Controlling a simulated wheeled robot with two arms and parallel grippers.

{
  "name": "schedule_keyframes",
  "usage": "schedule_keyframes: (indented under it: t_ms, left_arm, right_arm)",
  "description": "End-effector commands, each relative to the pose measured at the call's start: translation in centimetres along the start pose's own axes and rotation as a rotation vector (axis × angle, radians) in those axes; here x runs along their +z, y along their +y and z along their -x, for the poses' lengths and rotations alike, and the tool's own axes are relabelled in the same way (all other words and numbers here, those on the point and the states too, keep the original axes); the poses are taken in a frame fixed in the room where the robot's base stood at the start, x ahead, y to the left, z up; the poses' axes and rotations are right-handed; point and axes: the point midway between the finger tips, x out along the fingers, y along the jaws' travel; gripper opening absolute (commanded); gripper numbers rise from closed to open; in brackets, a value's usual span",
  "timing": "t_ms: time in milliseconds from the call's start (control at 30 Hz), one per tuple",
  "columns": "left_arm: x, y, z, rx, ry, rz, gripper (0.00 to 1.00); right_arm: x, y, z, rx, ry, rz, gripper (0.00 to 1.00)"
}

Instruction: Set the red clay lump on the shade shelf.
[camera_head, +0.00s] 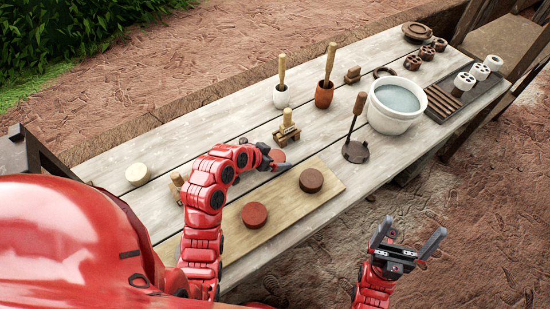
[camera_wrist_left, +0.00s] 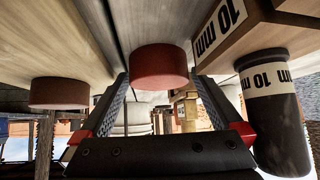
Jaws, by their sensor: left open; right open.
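A red clay lump (camera_head: 277,156), a short round disc, lies on the table at the tip of my left gripper (camera_head: 268,162). In the left wrist view the lump (camera_wrist_left: 160,66) shows between the two open fingers of my left gripper (camera_wrist_left: 160,84); I cannot tell whether they touch it. Two similar discs, a darker one (camera_head: 311,180) and a reddish-brown one (camera_head: 254,214), rest on the pale board (camera_head: 290,215). My right gripper (camera_head: 409,236) is open and empty, off the table's near side. I cannot tell for certain which thing is the shade shelf.
A white basin of water (camera_head: 397,108) and a dark paddle-like tool (camera_head: 355,150) stand right of the lump. A dark slatted rack (camera_head: 440,103) and small pots (camera_head: 427,53) are at the far right. A wooden piece (camera_wrist_left: 235,30) marked 10 mm is close to my left gripper.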

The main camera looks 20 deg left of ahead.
Motion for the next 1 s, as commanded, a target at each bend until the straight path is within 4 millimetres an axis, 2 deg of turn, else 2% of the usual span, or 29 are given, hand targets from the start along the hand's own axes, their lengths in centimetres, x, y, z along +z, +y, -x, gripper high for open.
schedule_keyframes:
  t_ms: [167, 600, 667, 867, 1000]
  left_arm:
    - [0.04, -0.01, -0.01, 0.000, 0.000, 0.000, 0.98]
    - [0.07, 0.00, 0.01, 0.000, -0.001, 0.000, 0.19]
    - [0.05, 0.00, 0.01, 0.000, -0.001, 0.000, 0.10]
    - [0.01, 0.00, 0.05, 0.000, -0.001, 0.000, 0.10]
    - [-0.87, -0.01, 0.84, 0.000, 0.001, -0.003, 0.10]
  right_arm:
    - [0.01, 0.00, 0.03, 0.000, 0.000, 0.000, 1.00]
    - [0.00, 0.00, 0.02, 0.000, 0.000, 0.000, 1.00]
    - [0.00, 0.00, 0.02, 0.000, 0.000, 0.000, 1.00]
    - [0.01, 0.00, 0.06, 0.000, 0.000, 0.000, 1.00]
    - [0.08, -0.02, 0.50, 0.000, 0.000, 0.000, 1.00]
